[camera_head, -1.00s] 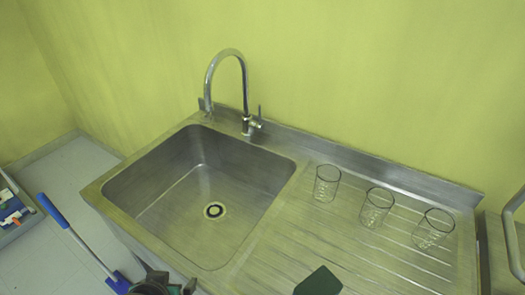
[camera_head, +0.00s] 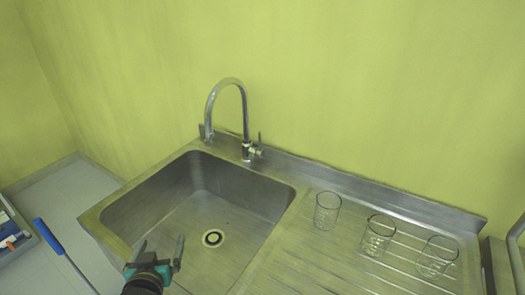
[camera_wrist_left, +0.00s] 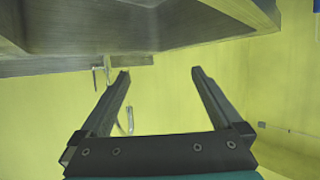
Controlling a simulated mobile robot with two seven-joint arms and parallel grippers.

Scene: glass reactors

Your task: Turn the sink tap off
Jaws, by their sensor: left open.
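The sink tap (camera_head: 228,82) is a chrome gooseneck at the back rim of the steel sink (camera_head: 190,215). Its small lever (camera_head: 260,139) stands upright on the right of its base. I see no stream of water under the spout. My left gripper (camera_head: 160,243) is open and empty over the front left of the basin, well short of the tap. In the left wrist view my gripper (camera_wrist_left: 160,72) is spread, with a thin bright curved piece, probably the tap (camera_wrist_left: 130,120), showing beyond the left finger. My right gripper is not in view.
Several glass beakers, one of them nearest the basin (camera_head: 327,211), stand on the ribbed drainboard (camera_head: 300,255) at right. A yellow wall (camera_head: 350,80) rises close behind the tap. A blue-handled tool (camera_head: 52,238) is on the left by the floor.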

